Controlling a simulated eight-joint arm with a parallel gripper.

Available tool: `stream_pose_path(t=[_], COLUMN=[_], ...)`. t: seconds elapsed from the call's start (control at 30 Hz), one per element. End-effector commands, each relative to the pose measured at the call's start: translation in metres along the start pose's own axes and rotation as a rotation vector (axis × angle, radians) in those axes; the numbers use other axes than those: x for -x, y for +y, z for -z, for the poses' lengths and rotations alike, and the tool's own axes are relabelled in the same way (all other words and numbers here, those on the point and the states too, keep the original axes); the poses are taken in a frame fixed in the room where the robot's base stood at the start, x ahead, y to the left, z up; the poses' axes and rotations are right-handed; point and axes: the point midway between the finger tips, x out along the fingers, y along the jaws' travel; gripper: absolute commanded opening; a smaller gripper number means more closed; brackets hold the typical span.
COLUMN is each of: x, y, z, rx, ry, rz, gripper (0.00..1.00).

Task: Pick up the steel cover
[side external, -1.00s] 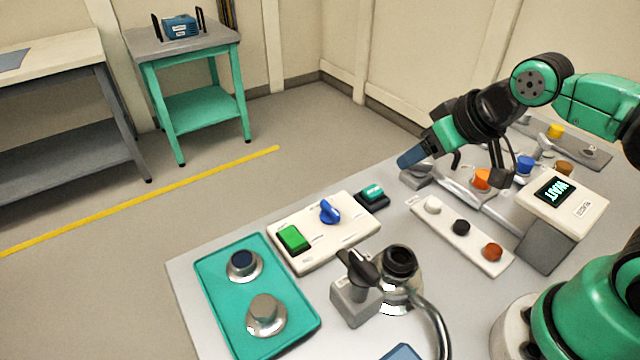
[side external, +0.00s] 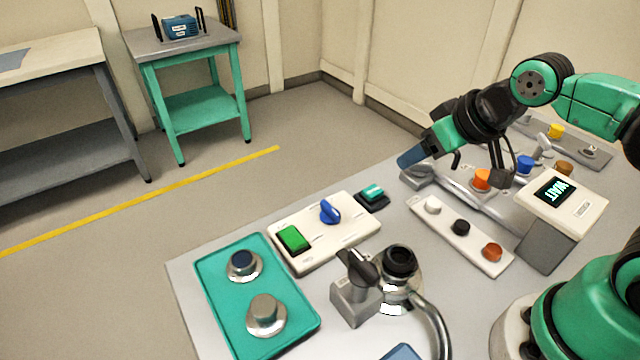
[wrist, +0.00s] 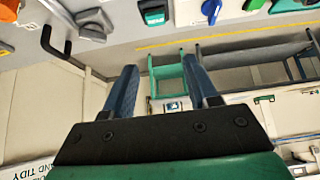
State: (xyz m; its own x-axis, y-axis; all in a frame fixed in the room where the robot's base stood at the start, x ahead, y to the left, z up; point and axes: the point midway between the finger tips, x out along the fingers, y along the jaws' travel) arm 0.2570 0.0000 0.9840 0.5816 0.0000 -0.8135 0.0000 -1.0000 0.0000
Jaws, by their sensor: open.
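A round steel piece (side external: 266,316) with a raised steel top sits on the near part of the teal tray (side external: 222,310); it looks like the steel cover. A similar steel piece with a dark blue top (side external: 243,264) sits farther back on the same tray. My gripper (side external: 408,160) is in the air above the far side of the table, well away from the tray, with its blue fingers pointing down and left. In the wrist view, my gripper (wrist: 160,65) has its two blue fingers apart with nothing between them. Neither steel piece can be made out in the wrist view.
A cream panel (side external: 350,235) with a green button and blue knob lies beside the tray. A black-handled valve (side external: 357,290) and a steel fitting with a black top (side external: 399,262) stand right of it.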

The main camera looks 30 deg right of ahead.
Motion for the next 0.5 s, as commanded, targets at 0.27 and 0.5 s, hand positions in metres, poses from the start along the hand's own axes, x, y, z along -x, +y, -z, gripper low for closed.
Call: stream_pose_path(t=[0.27, 0.5], x=[0.0000, -0.0002], y=[0.0000, -0.0029], z=[0.0000, 0.0012], rx=[0.000, -0.009], ry=[0.000, -0.007], rz=[0.000, 0.007], gripper=[0.78, 0.78])
